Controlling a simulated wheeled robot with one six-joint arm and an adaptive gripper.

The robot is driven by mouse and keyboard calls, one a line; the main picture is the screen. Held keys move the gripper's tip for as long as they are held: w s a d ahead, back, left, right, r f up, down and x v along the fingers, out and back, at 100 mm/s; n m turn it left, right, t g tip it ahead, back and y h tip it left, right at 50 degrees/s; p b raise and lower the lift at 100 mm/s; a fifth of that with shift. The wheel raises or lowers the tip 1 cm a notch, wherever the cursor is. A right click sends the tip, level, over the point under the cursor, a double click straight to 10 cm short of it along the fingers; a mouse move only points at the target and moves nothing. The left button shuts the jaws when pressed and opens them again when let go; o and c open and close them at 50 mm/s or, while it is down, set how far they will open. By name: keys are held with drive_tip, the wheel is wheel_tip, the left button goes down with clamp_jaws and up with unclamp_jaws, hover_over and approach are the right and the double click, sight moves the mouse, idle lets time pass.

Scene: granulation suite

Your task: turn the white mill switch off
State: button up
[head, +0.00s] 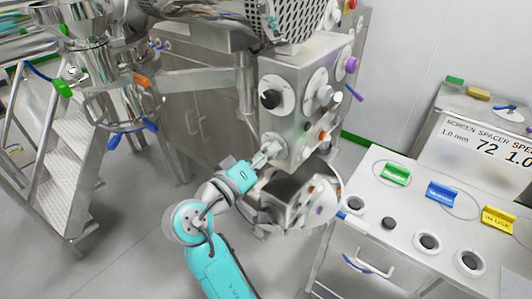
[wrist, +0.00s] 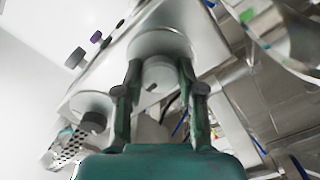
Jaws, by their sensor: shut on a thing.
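The white mill switch (wrist: 160,75) is a round knob with a small dark mark, on a round pale plate on the steel mill housing (head: 290,125). In the wrist view it sits between my two fingers. My gripper (wrist: 160,92) is shut on it, one finger on each side. In the head view my gripper (head: 267,155) reaches the lower left of the mill's front face. There the knob is mostly hidden by the fingers, and only the pale plate (head: 272,140) shows around them.
A black knob (head: 270,99) on a white disc sits above my gripper, with more knobs to its right. An open steel vessel (head: 290,208) is just below. A table with green, blue and yellow signs (head: 398,173) stands right, steel steps (head: 70,185) left.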

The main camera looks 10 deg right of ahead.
drive_tip(key=shift+n, duration=3.8)
drive_tip(key=o, duration=1.1)
drive_tip(key=shift+o, duration=0.2)
drive_tip(key=v, duration=1.2)
